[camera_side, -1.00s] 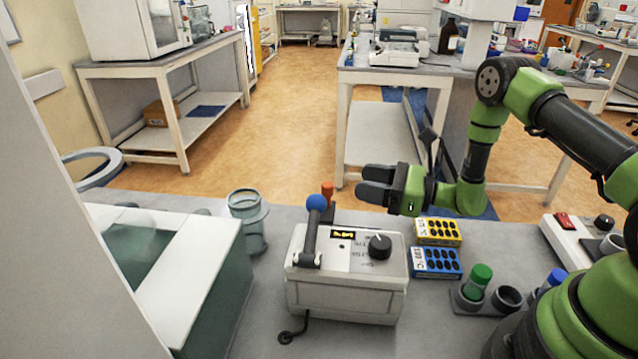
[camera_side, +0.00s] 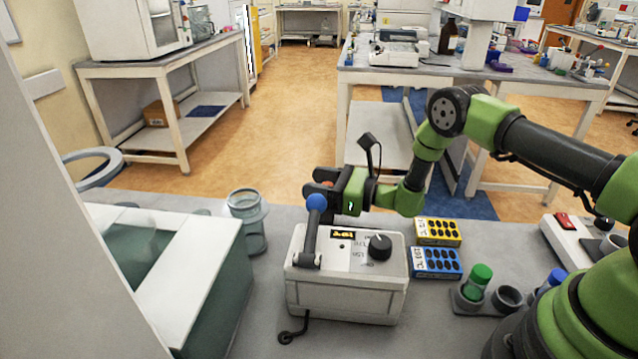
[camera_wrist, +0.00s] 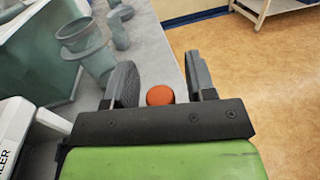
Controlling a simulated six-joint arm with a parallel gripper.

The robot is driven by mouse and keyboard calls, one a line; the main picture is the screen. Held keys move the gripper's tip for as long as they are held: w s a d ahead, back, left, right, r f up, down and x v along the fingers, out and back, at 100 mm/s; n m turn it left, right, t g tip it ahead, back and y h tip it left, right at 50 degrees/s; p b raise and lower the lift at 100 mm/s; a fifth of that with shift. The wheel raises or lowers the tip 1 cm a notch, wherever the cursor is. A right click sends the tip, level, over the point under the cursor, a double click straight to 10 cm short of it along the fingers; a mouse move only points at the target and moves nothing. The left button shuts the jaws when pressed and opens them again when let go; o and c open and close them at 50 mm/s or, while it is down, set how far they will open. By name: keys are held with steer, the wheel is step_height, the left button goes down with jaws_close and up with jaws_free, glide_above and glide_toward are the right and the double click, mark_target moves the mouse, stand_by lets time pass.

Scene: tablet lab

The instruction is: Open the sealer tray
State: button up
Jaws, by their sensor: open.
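The sealer (camera_side: 345,290) is a pale box on the bench with a lit display, a black dial and a blue-knobbed lever (camera_side: 316,202) standing up at its left. An orange knob (camera_wrist: 160,95) shows between my fingers in the wrist view; in the side view only a bit of it (camera_side: 327,184) shows behind my gripper. My gripper (camera_side: 322,184) is open above the back of the sealer, its fingers on either side of the orange knob. I cannot tell whether they touch it. The tray itself is hidden or not distinguishable.
A clear jar (camera_side: 247,220) stands left of the sealer. A yellow box (camera_side: 438,232) and a blue box (camera_side: 436,262) lie to its right, with a rack holding a green-capped tube (camera_side: 477,281) nearby. A large white-topped container (camera_side: 190,275) fills the left.

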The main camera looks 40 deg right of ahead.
jaws_close()
steer(key=shift+w+d, duration=1.3)
steer(key=shift+w, duration=0.05)
jaws_free()
steer(key=shift+s, duration=0.1)
steer(key=v, duration=1)
